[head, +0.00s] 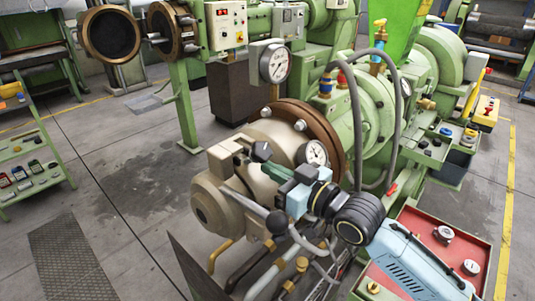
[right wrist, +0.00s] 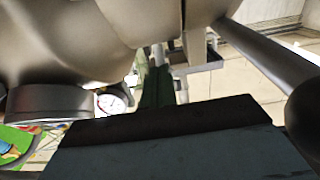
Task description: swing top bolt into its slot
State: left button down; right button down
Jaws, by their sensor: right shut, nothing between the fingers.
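The beige extruder head (head: 212,205) is in the middle of the head view, in front of a brown flange ring (head: 320,128). Beige clamp blocks (head: 226,157) stand on its top. I cannot clearly make out the top bolt or its slot there. My right gripper (head: 262,152) comes in from the lower right. Its dark green fingers are shut and empty, close beside the blocks; I cannot tell whether they touch. In the right wrist view the shut fingers (right wrist: 157,88) point toward beige metal (right wrist: 60,45). My left gripper is not in view.
A grey lever with a dark ball knob (head: 277,222) sticks out below my right gripper. A pressure gauge (head: 315,154) is close behind it. Grey hoses (head: 355,120) rise behind my wrist. A red tray (head: 465,242) lies under my forearm. The floor at left is open.

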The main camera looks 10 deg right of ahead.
aim_at(265, 162)
jog(key=shift+w+a+r, duration=0.1)
dwell(0.3)
jog(key=shift+w+a+r+p, duration=0.3)
jog(key=shift+w+r+p, duration=0.1)
jog(key=shift+p, duration=0.1)
jog(key=shift+r, duration=0.1)
jog(key=shift+w+a+r+p, duration=0.3)
jog(key=shift+w+r+p, duration=0.05)
jog(key=shift+p, duration=0.15)
jog(key=shift+w+a, duration=0.1)
jog(key=shift+w, duration=0.05)
jog(key=shift+w+a+r+p, duration=0.2)
jog(key=shift+w+r+p, duration=0.05)
jog(key=shift+r+p, duration=0.05)
jog(key=shift+w+a, duration=0.1)
jog(key=shift+w, duration=0.05)
dwell(0.5)
